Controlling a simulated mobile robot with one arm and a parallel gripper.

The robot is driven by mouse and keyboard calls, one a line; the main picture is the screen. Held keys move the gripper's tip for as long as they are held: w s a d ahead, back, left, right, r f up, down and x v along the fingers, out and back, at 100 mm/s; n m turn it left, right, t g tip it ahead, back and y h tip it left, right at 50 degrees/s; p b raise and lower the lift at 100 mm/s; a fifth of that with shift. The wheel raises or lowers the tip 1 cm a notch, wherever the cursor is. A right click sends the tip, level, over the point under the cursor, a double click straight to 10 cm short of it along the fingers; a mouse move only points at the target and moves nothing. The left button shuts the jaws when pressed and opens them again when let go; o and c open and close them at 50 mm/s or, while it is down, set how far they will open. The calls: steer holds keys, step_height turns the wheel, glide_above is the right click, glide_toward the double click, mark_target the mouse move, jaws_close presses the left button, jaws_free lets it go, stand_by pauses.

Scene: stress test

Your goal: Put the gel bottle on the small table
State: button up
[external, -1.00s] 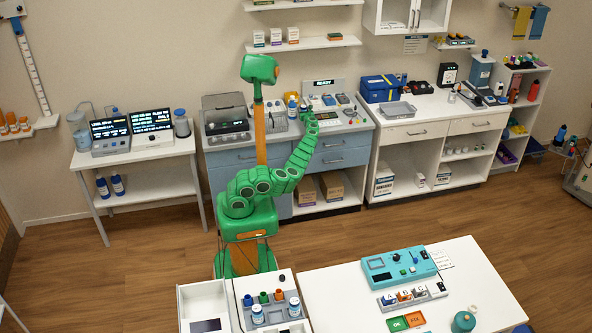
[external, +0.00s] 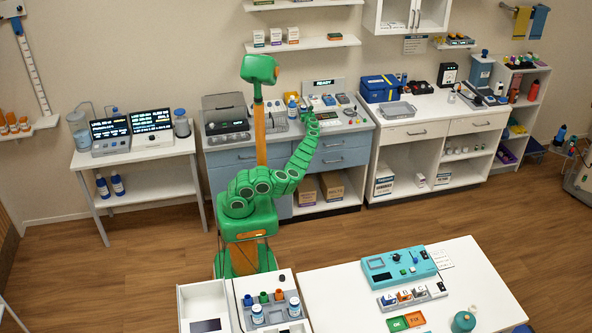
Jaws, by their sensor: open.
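My green arm reaches to the blue-grey counter (external: 232,158) at the back wall. My gripper (external: 308,114) is small in view over the counter top, and it is open. A white bottle with a blue label or cap (external: 292,107) stands upright just left of my gripper; it may be the gel bottle, but its label is too small to read. I cannot tell whether the fingers touch anything.
A grey instrument (external: 226,117) and a control panel (external: 338,117) flank the gripper on the counter. A white cabinet (external: 425,132) stands to the right. A white table (external: 335,290) with a teal device (external: 398,269) is in front. The wooden floor between is clear.

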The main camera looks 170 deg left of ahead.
steer(key=shift+w, duration=0.95)
step_height(320, 180, up, 7)
steer(key=shift+f, duration=0.15)
steer(key=shift+o, duration=1.4)
steer(key=shift+s+r, duration=0.1)
steer(key=shift+r, duration=0.1)
steer(key=shift+d, duration=0.1)
